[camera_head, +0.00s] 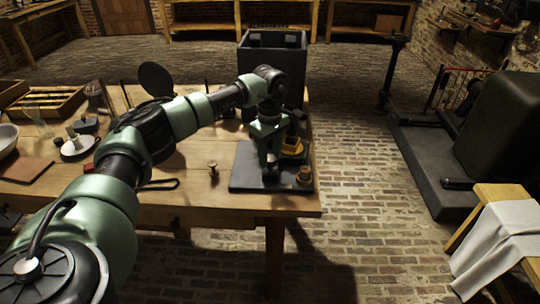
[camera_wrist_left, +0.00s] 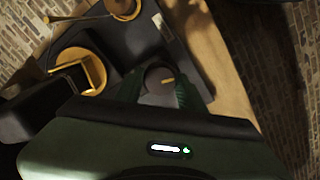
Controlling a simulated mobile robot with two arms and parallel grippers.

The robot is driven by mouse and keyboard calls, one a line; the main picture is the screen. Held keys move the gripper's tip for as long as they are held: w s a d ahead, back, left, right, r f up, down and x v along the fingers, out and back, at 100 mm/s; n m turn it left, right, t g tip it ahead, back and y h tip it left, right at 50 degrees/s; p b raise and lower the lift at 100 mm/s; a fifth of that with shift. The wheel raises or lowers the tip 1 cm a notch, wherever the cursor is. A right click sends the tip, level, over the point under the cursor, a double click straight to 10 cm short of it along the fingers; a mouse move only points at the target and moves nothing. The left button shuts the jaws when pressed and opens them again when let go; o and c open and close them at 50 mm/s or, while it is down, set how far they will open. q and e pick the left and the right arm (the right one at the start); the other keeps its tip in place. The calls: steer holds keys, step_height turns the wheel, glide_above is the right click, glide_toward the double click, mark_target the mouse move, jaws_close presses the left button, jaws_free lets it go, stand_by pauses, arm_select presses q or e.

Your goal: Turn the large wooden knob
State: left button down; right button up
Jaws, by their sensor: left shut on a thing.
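My left gripper (camera_head: 269,172) points down over the dark board (camera_head: 243,181) at the table's right end. In the left wrist view its green fingers (camera_wrist_left: 160,90) are shut on a round, shadowed knob (camera_wrist_left: 160,76) with a pale mark on top. The fingers stand on both sides of this knob; its material is hard to tell in the shade. The head view hides it behind the gripper. My right gripper is not in view.
A small brown upright piece (camera_head: 213,167) stands on the table (camera_head: 190,205) left of the board. A dark box (camera_head: 272,48) rises behind.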

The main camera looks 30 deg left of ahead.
mark_target(270, 157)
arm_select(q)
steer(key=shift+w+r, duration=0.1)
steer(key=shift+r, duration=0.05)
steer(key=c, duration=0.9)
jaws_free()
steer(key=shift+o, duration=0.2)
step_height(270, 157, up, 8)
steer(key=shift+f+b, duration=0.15)
steer(key=shift+b, duration=0.3)
